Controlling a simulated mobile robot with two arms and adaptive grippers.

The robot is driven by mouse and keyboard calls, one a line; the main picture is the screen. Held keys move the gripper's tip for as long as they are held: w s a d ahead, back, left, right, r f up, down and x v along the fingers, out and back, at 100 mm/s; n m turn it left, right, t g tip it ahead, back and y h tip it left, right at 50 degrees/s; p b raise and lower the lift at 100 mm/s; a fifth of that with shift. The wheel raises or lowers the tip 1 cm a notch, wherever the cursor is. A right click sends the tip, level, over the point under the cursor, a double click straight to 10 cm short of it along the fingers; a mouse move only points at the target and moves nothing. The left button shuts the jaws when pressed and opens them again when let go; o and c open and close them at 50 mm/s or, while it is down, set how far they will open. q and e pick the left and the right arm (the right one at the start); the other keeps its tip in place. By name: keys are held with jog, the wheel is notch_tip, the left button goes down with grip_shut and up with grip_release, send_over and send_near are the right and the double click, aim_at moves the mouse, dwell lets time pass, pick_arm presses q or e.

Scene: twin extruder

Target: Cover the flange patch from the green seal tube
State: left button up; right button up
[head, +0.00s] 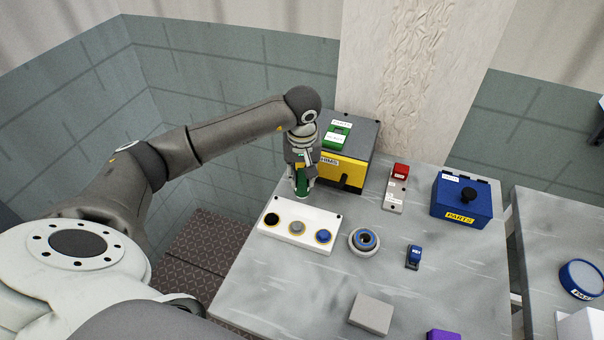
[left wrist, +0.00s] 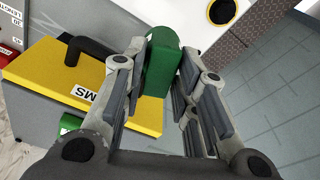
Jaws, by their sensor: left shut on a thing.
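A green seal tube (left wrist: 161,62) stands between the fingers of my left gripper (left wrist: 158,85), which is shut on it. In the head view the left gripper (head: 301,177) points down with the green tube (head: 302,184) between its fingers, just behind the white plate's back edge. I cannot tell whether the tube touches the table. A round grey flange (head: 364,241) with a blue ring and dark centre sits on the table, right of the plate. No separate patch is clear on it. My right gripper is out of view.
The white plate (head: 272,238) bears black, grey and blue round spots. A yellow-fronted box (head: 343,173) stands close behind the gripper. A red-topped piece (head: 400,171), blue parts box (head: 462,202), small blue item (head: 414,256) and grey block (head: 371,314) stand around. The front-left tabletop is bare.

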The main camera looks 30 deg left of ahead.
aim_at(302, 193)
pick_arm(q)
jog(key=shift+f+b, duration=0.65)
jog(key=shift+f, duration=0.1)
notch_tip(302, 193, down, 3)
jog(key=shift+r+b, duration=0.1)
jog(key=shift+b, duration=1.15)
jog(key=shift+f+b, duration=0.6)
jog(key=shift+f, duration=0.05)
jog(key=shift+f+b, duration=0.4)
jog(key=shift+f+b, duration=0.3)
jog(key=shift+f, duration=0.05)
jog(key=shift+s+f, duration=0.1)
jog(key=shift+s, duration=0.05)
